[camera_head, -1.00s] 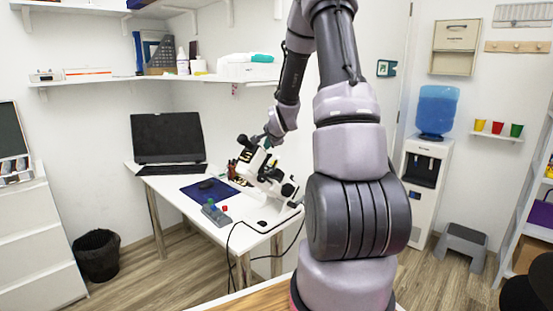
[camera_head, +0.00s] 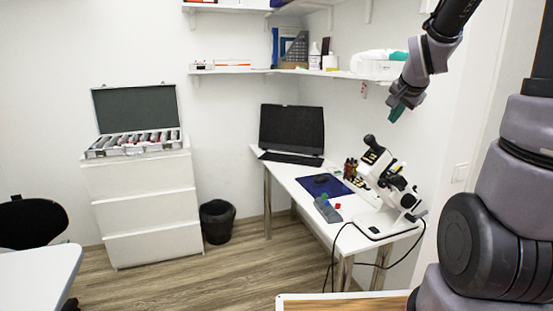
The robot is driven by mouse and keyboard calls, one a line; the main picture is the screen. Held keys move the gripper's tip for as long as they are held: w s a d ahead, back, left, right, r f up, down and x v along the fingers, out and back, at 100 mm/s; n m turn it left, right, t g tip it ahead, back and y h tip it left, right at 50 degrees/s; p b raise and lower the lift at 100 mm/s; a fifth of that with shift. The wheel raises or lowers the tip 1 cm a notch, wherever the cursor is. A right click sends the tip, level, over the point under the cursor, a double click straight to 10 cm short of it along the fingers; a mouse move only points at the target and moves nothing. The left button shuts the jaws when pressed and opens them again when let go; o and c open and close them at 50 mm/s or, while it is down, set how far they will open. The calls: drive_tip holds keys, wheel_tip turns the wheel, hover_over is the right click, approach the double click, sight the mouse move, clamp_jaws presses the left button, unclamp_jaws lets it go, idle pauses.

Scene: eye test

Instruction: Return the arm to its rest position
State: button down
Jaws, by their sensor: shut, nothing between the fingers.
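My arm stands at the right of the head view, and its upper part runs out of the top edge. My gripper (camera_head: 397,110) hangs at the upper right, pointing down, with a green part at its tip. It is shut and holds nothing. It is in the air, above and apart from the white microscope (camera_head: 385,180) on the desk.
A shelf (camera_head: 250,70) runs above. A drawer cabinet (camera_head: 145,210) with an open case (camera_head: 135,140) and a black bin (camera_head: 217,220) stand left. The floor (camera_head: 180,285) is clear.

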drive_tip(key=s+a+r+n+y, duration=0.1)
drive_tip(key=s+a+r+n, duration=0.1)
drive_tip(key=s, duration=0.5)
drive_tip(key=s+a+r+n+g+y, duration=0.1)
drive_tip(key=s+a+r+n, duration=0.1)
drive_tip(key=s, duration=0.6)
drive_tip(key=s+a+r+n+y, duration=0.1)
drive_tip(key=s+a+r+n, duration=0.1)
drive_tip(key=s+a, duration=0.3)
drive_tip(key=s+n, duration=0.1)
drive_tip(key=s, duration=0.2)
drive_tip(key=shift+a+r+g, duration=0.25)
drive_tip(key=shift+r+g, duration=0.15)
